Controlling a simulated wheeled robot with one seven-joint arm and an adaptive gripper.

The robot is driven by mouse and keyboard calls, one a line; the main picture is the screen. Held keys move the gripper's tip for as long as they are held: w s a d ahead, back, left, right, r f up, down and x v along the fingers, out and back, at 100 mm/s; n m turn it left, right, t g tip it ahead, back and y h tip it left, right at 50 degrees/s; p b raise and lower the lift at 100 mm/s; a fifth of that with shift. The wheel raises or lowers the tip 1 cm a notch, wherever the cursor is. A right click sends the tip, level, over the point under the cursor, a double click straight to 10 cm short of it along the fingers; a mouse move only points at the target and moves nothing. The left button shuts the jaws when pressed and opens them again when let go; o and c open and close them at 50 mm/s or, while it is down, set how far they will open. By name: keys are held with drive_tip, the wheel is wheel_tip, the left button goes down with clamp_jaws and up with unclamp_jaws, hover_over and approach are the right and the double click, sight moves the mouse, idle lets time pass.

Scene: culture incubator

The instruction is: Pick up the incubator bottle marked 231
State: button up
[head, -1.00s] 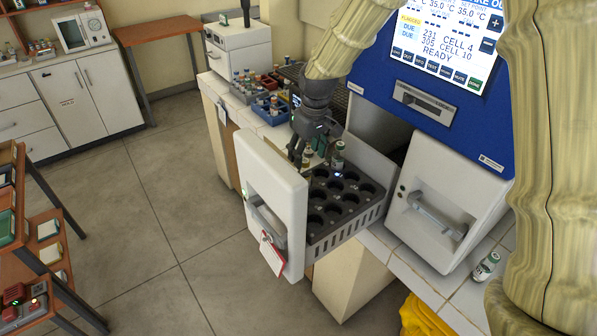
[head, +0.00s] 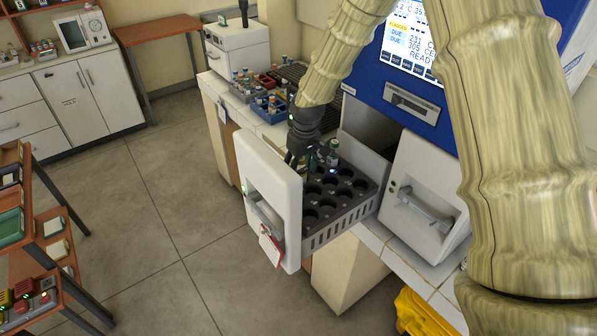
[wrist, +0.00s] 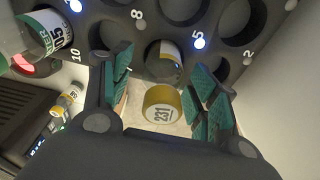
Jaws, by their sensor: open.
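The bottle marked 231 has a yellow cap (wrist: 162,104) with its number facing my wrist camera. It is between the fingers of my gripper (wrist: 163,97), which are open with space on both sides of the cap. In the head view my gripper (head: 300,157) is low over the inner part of the pulled-out drawer (head: 345,218), and the bottle is mostly hidden there. A second bottle, marked 305 (wrist: 48,32), stands in the rack left of the fingers in the wrist view; a green-and-white bottle (head: 332,157) shows right of my gripper in the head view.
The drawer's other visible round slots are mostly empty. Its tall white front (head: 273,205) and side walls surround the rack. A small bottle (wrist: 70,95) is beyond the rack at left. A blue tray of bottles (head: 268,108) sits on the counter behind.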

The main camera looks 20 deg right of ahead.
drive_tip(key=shift+s+r, duration=0.25)
drive_tip(key=shift+s, duration=0.25)
drive_tip(key=shift+s+r, duration=0.25)
drive_tip(key=shift+s, duration=0.2)
drive_tip(key=shift+c, duration=1)
drive_tip(key=shift+s+r, duration=0.15)
drive_tip(key=shift+r, duration=0.1)
drive_tip(key=c, duration=0.4)
drive_tip(key=shift+w+f, duration=0.85)
drive_tip(key=shift+w, duration=0.1)
drive_tip(key=c, duration=0.5)
drive_tip(key=shift+w+a+f, duration=0.1)
drive_tip(key=shift+w+f, duration=0.05)
drive_tip(key=shift+w, duration=0.15)
drive_tip(key=shift+s+r, duration=0.3)
drive_tip(key=shift+w, duration=0.1)
drive_tip(key=shift+w, duration=0.1)
